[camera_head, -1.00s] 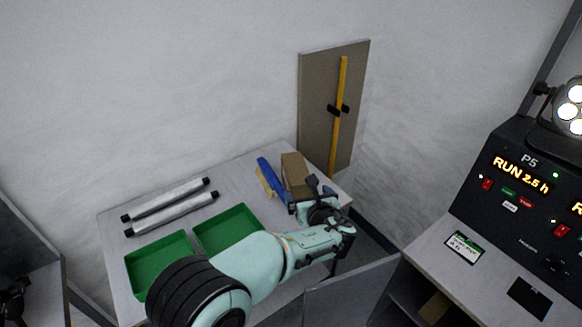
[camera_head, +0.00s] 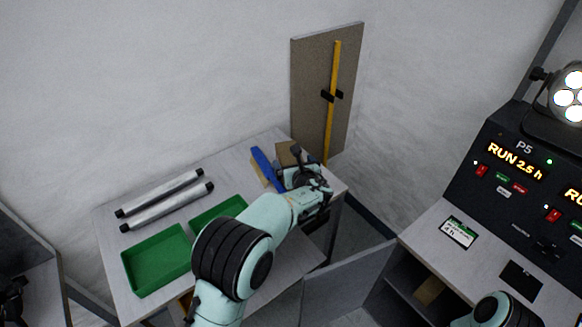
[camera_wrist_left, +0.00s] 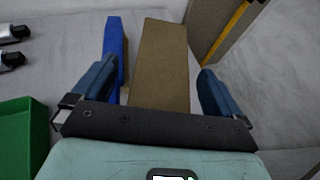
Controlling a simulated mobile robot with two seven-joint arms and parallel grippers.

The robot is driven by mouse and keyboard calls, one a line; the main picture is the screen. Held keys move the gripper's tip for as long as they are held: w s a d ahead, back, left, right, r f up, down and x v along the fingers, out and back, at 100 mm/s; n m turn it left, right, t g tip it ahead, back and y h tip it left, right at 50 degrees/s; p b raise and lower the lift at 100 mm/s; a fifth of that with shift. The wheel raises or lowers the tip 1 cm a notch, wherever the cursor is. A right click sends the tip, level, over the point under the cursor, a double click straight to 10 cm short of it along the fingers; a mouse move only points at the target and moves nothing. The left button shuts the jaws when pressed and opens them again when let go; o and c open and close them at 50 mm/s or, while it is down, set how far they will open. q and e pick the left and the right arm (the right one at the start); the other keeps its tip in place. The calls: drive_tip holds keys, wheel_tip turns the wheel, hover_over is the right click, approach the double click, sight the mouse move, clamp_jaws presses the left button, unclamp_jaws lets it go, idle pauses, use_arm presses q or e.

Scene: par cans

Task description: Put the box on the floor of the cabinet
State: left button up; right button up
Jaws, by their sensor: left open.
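A brown cardboard box (camera_head: 286,152) stands on the grey table, partly hidden by my left gripper (camera_head: 310,182) in the head view. In the left wrist view the box (camera_wrist_left: 160,60) lies between the two spread fingers of my left gripper (camera_wrist_left: 158,92), with gaps on both sides. The gripper is open and holds nothing. A low cabinet (camera_head: 408,278) under the console at the right has its grey door (camera_head: 347,284) swung open. A brown block (camera_head: 429,290) shows inside it. My right gripper is out of view; only part of my right arm shows.
A blue tool (camera_head: 262,165) lies close left of the box. Two green trays (camera_head: 157,262) and two silver tubes (camera_head: 165,192) lie further left on the table (camera_head: 112,232). A board with a yellow bar (camera_head: 333,105) stands behind the box.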

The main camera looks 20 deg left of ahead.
sight(292, 158)
use_arm(q)
drive_tip(key=x, duration=0.2)
drive_tip(key=p+x, duration=0.1)
drive_tip(key=x, duration=0.1)
drive_tip(key=shift+w+d, duration=0.1)
drive_tip(key=shift+w, duration=0.3)
drive_tip(key=shift+s+f, duration=0.1)
drive_tip(key=shift+s, duration=0.15)
drive_tip(key=shift+c, duration=1.2)
drive_tip(key=c, duration=1.4)
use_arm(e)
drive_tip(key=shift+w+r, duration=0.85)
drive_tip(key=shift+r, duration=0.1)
use_arm(q)
drive_tip(key=shift+c, duration=0.2)
